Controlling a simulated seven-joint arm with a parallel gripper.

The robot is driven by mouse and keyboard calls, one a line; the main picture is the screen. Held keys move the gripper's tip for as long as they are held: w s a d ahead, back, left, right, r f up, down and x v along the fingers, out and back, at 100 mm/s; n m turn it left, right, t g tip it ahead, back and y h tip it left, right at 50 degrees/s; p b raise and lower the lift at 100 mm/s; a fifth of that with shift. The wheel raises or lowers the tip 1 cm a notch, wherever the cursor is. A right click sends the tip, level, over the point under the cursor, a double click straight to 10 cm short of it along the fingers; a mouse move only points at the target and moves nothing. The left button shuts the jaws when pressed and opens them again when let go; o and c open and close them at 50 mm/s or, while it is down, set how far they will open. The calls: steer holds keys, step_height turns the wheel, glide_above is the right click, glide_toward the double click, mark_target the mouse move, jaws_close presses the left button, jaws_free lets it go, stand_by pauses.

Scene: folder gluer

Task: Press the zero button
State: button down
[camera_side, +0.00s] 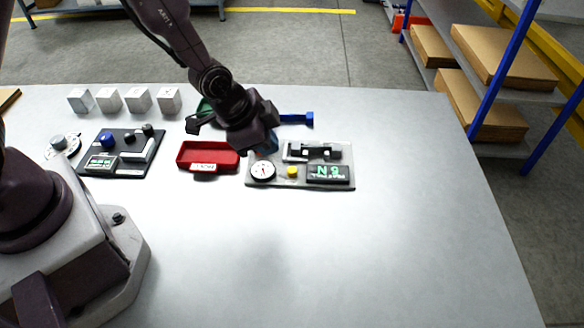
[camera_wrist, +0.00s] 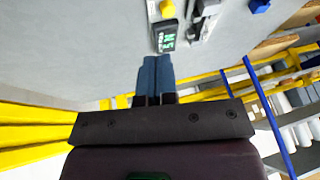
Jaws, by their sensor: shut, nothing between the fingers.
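A yellow button (camera_side: 292,171), which looks like the zero button, sits on a grey board (camera_side: 318,185) between a round white dial (camera_side: 263,170) and a black display (camera_side: 328,173) with green characters. My gripper (camera_side: 268,146) is shut and empty. It is above the back left of the board, behind the dial, apart from the button. In the wrist view, the shut blue-grey fingers (camera_wrist: 155,72) are below the display (camera_wrist: 165,37) in the picture, and the yellow button (camera_wrist: 167,10) shows near the top edge. The dial is barely visible there.
A black clamp-like fixture (camera_side: 318,151) stands at the board's back. A red tray (camera_side: 206,156) is left of the board, then a black panel (camera_side: 120,152) with knobs. Several grey cubes (camera_side: 138,99) stand behind. The table front is clear.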

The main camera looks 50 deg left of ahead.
mark_target(292, 172)
steer(key=w+m+t, duration=0.1)
steer(key=w, duration=0.1)
steer(key=w+r+m+t, duration=0.1)
steer(key=w+m+t, duration=0.1)
steer(key=w+t, duration=0.1)
steer(key=shift+w+d+r, duration=0.3)
steer(key=shift+r, duration=0.1)
steer(key=shift+f, duration=4.45)
steer(key=shift+f, duration=0.4)
